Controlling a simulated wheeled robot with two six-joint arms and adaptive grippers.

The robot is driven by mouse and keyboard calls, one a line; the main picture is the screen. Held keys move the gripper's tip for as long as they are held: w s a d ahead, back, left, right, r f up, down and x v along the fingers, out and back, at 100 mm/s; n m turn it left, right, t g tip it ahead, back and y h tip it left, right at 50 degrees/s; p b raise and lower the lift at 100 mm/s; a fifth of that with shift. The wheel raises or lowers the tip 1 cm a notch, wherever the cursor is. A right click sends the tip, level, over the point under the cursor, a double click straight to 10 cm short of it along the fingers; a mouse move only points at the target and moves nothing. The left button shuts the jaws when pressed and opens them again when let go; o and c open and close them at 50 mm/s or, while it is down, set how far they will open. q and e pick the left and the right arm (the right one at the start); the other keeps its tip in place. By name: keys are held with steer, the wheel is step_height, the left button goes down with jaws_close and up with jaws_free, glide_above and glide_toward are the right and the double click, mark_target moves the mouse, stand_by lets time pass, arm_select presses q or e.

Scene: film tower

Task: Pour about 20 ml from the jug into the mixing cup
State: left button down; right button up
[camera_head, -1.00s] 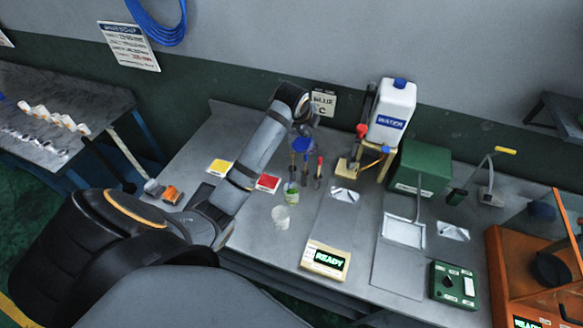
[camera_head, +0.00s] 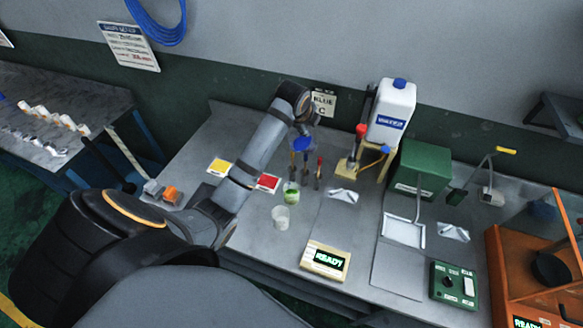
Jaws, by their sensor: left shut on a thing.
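The small container with green contents (camera_head: 291,197), which looks like the jug, is below the fingers of my left gripper (camera_head: 298,172). My left arm reaches in from the left, and its gripper points down with a blue part above the fingers. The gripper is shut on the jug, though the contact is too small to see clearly. The jug looks about upright. A pale, translucent cup (camera_head: 280,218), likely the mixing cup, stands on the bench just in front of the jug. Its contents cannot be made out. My right gripper is not in view.
A red-topped tool (camera_head: 319,172) stands right of the gripper. A white water container (camera_head: 391,115) is on a stand behind. A cream READY unit (camera_head: 325,260) sits in front. Bench around the cup is clear.

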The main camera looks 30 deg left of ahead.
arm_select(q)
steer(key=shift+w+d+r+g, duration=0.15)
steer(key=shift+w+r+g, duration=0.65)
steer(key=shift+w, duration=0.3)
steer(key=shift+w+f+g, duration=0.35)
steer(key=shift+w+g, duration=0.15)
steer(key=shift+w, duration=0.1)
steer(key=shift+s+r, duration=0.1)
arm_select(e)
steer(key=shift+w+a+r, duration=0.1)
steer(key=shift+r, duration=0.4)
arm_select(q)
steer(key=shift+w, duration=0.35)
steer(key=w+f+g+b, duration=0.4)
steer(key=b, duration=0.4)
steer(key=shift+m, duration=0.3)
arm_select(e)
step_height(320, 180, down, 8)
